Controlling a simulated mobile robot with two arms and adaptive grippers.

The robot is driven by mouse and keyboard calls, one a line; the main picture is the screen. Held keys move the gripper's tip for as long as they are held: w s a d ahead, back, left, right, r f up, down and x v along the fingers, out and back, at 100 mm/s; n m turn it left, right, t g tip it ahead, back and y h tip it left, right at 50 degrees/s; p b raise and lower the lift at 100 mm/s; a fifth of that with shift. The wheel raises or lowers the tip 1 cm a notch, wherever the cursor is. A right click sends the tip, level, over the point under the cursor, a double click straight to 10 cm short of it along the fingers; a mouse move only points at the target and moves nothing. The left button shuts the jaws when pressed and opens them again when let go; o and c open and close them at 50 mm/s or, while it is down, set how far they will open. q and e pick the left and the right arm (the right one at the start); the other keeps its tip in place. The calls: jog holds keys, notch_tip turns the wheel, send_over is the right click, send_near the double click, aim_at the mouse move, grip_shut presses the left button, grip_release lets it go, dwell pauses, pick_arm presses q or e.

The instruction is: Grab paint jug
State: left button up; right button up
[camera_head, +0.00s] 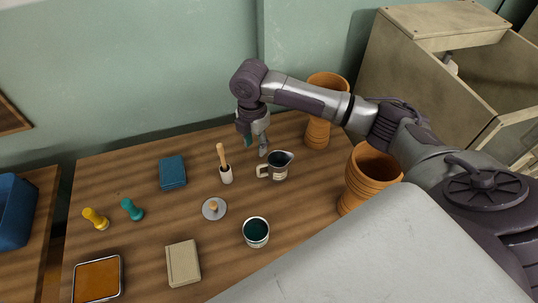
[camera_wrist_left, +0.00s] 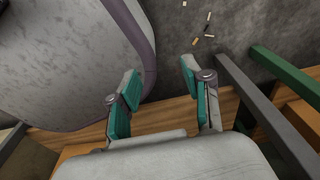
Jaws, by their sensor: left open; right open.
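The paint jug (camera_head: 280,166) is a small metal jug with dark paint inside, upright on the wooden table in the head view. Its handle points left. My right gripper (camera_head: 256,147) is open and empty, pointing down just behind and to the left of the jug, apart from it as far as I can see. My left gripper (camera_wrist_left: 158,95) is open and empty in the left wrist view, near a wooden edge and above a grey floor. It does not show in the head view.
An open paint can (camera_head: 256,232) is in front.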

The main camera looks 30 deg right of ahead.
aim_at(258, 169)
jog(key=f, duration=0.7)
jog(key=shift+s, duration=0.3)
jog(key=shift+f, duration=0.65)
notch_tip(258, 169, down, 4)
jog(key=shift+s+r, duration=0.1)
jog(key=shift+r, duration=0.05)
jog(key=shift+f, duration=0.5)
pick_arm(q)
jog(key=shift+s+a+f, duration=0.1)
jog(key=shift+s, duration=1.1)
pick_arm(e)
grip_shut()
